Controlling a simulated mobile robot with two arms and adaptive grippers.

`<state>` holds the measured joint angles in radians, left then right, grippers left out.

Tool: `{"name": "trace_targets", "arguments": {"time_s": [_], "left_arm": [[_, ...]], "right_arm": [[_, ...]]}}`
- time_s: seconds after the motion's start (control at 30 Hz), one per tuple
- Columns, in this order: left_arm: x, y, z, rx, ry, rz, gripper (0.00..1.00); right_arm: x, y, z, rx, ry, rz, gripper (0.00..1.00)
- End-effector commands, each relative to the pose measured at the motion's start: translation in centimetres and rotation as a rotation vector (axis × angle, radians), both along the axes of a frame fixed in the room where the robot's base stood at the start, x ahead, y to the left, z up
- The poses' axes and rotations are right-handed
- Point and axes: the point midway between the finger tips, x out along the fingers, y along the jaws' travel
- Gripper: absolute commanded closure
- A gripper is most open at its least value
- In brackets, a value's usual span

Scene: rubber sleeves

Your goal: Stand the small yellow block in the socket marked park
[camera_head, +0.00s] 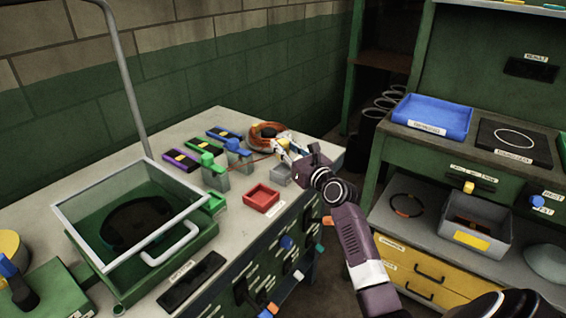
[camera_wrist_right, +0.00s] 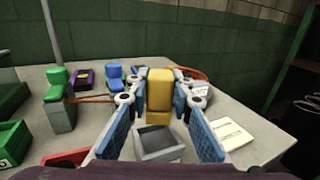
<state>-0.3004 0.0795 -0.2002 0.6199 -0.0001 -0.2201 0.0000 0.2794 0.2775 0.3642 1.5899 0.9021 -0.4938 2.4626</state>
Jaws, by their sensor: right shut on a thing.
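My right gripper (camera_head: 283,147) reaches over the far right part of the grey workbench. In the right wrist view its blue-padded fingers (camera_wrist_right: 159,112) are shut on the yellow block (camera_wrist_right: 159,92), which is upright. A small grey open-topped socket (camera_wrist_right: 158,143) shows below and nearer the wrist camera than the block. The block appears above the bench; its lower end and exact height over the socket are hard to tell. The grey socket also shows in the head view (camera_head: 280,175), just below the gripper. I cannot read a park mark on it. My left gripper is not in view.
A red tray (camera_head: 261,197) is near the grey socket. Green and blue blocks stand in grey holders (camera_head: 215,176) to the left, with a reddish cord beside them. An orange coil (camera_head: 266,135) lies behind the gripper. A glass-lidded green case (camera_head: 140,230) fills the bench's left.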

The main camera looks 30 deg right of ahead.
Motion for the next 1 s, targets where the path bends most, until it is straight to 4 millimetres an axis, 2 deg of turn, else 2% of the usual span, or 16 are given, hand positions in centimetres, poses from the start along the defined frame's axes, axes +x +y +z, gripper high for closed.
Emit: {"name": "trace_targets", "arguments": {"time_s": [0.33,0.77,0.8,0.93,1.0], "left_arm": [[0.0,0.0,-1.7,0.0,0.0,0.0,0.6],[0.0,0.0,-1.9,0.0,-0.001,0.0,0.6],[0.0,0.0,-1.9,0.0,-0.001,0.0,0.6],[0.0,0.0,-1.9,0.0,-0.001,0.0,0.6],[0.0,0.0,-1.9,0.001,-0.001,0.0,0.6]], "right_arm": [[0.0,0.0,-4.5,-0.001,0.002,0.0,1.0],[0.0,0.0,-5.0,0.001,0.0,0.0,1.0],[0.0,0.0,-5.1,0.001,0.001,0.0,0.79],[0.0,0.0,-5.0,0.0,0.001,0.0,0.64],[0.0,0.0,-5.0,0.0,0.001,0.0,0.62]]}}
